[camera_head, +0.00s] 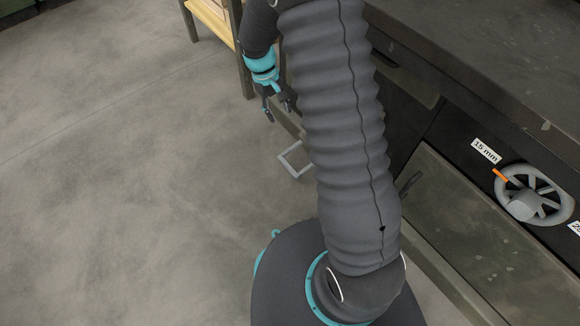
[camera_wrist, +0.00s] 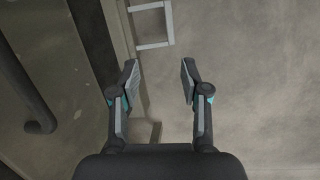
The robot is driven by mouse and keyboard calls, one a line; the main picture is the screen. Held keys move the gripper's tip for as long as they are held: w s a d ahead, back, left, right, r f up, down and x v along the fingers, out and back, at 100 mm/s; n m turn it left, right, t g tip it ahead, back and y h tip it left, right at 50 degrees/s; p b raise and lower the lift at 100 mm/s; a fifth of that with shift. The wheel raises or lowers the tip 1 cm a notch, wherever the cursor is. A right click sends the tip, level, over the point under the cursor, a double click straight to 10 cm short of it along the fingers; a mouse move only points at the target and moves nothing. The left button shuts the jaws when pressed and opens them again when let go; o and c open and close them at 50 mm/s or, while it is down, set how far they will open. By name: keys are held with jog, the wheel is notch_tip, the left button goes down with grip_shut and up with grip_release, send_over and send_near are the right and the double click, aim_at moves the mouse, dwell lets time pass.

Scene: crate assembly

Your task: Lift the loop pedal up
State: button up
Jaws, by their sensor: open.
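The loop pedal (camera_head: 289,164) is a light grey, squared open loop low beside the base of the dark bench, just above the floor. My arm hides part of it in the head view. In the wrist view the loop pedal (camera_wrist: 170,22) shows at the top, a little beyond my fingertips. My gripper (camera_head: 279,105) is open and empty, pointing down beside the bench front. In the wrist view my gripper (camera_wrist: 160,80) has its two fingers apart with only floor between them. The fingers do not touch the pedal.
The dark bench (camera_head: 470,60) stands on the right, with a grey handwheel (camera_head: 533,194) and a "15 mm" label (camera_head: 486,150) on its front. A wooden-topped stand (camera_head: 212,18) is at the back. The concrete floor (camera_head: 120,170) to the left is clear. A dark curved bar (camera_wrist: 25,95) shows in the wrist view.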

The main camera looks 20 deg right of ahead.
jog(key=n+g+h+b, duration=0.1)
jog(key=g, duration=0.1)
send_near(291, 170)
jog(key=b+x, duration=0.1)
jog(key=x, duration=0.8)
jog(key=shift+b, duration=0.35)
grip_shut()
